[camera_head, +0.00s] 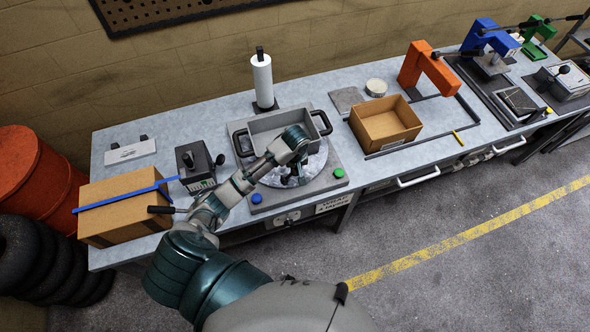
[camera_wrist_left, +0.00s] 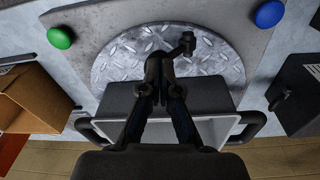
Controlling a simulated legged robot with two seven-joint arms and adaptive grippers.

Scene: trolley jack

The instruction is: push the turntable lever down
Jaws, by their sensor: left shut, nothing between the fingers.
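The round diamond-plate turntable (camera_head: 318,162) lies on a grey base, and its plate fills the middle of the left wrist view (camera_wrist_left: 125,62). A grey bin (camera_head: 262,130) with black handles stands on it. A lever with a black grip (camera_head: 160,209) sticks out to the left of my arm, roughly level; my arm hides its inner end. My left gripper (camera_head: 292,180) points down over the plate, with its dark fingers (camera_wrist_left: 160,68) together and empty, apart from that lever. A small black knob-like part (camera_wrist_left: 187,43) shows beside the fingertips; I cannot tell what it belongs to. My right gripper is out of view.
A blue button (camera_head: 256,198) and a green button (camera_head: 339,173) sit on the base's front corners. A cardboard box (camera_head: 120,225) and a black device (camera_head: 195,165) stand left. An open carton (camera_head: 385,125) stands right. A paper roll (camera_head: 262,80) stands behind.

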